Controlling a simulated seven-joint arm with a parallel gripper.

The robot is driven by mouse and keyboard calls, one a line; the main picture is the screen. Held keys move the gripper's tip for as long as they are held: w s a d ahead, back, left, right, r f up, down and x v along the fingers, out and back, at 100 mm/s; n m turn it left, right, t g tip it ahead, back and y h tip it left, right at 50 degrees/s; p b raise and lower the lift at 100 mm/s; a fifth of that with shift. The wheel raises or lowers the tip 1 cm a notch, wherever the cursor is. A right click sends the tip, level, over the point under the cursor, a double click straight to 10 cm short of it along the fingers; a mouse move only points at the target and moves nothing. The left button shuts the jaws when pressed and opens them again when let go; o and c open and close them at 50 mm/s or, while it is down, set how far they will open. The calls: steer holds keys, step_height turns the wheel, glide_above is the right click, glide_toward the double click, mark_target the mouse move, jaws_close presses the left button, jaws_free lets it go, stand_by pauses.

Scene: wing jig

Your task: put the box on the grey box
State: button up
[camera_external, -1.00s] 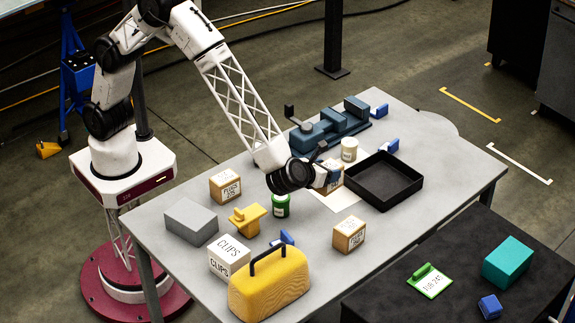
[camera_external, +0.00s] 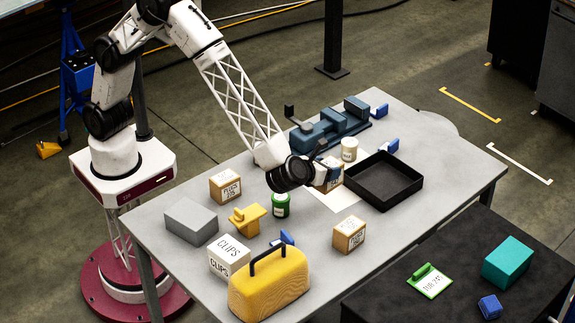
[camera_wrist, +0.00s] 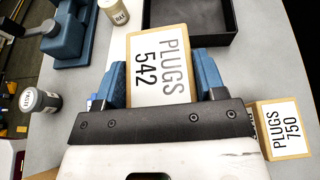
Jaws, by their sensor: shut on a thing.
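My gripper (camera_external: 321,170) has its blue fingers shut on a cardboard box (camera_wrist: 158,62) with a white label reading PLUGS 542. In the wrist view the box sits between the two fingers. In the external view the box (camera_external: 330,183) is partly hidden by my wrist, near the white sheet; whether it is clear of the table I cannot tell. The plain grey box (camera_external: 190,222) stands at the table's left, well away from my gripper, with its top bare.
A black tray (camera_external: 384,181) and a pale jar (camera_external: 349,149) are close to the held box. A green can (camera_external: 281,205), a yellow part (camera_external: 247,219), a PLUGS box (camera_external: 225,187) and a white CLIPS box (camera_external: 229,257) stand nearer the grey box. A yellow case (camera_external: 270,287) is in front.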

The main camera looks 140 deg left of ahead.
steer(key=s+d+r+m+t, duration=0.1)
steer(key=s+d, duration=0.6)
steer(key=d, duration=0.5)
steer(key=s+d+r+m+t, duration=0.15)
steer(key=s+d, duration=0.45)
steer(key=d, duration=0.6)
steer(key=s+d+m+t, duration=0.1)
steer(key=s+d+t, duration=0.1)
steer(key=s+d, duration=0.4)
steer(key=s+d+m+t, duration=0.1)
steer(key=s+d, duration=0.5)
steer(key=s, duration=1.1)
steer(key=shift+s+d+m+t+h, duration=0.15)
steer(key=shift+d+m+t+h, duration=0.15)
steer(key=shift+m+t+h, duration=0.1)
steer(key=shift+f, duration=0.1)
glide_above(187, 214)
steer(key=shift+f, duration=0.75)
steer(key=shift+f, duration=0.1)
steer(key=shift+f, duration=1.65)
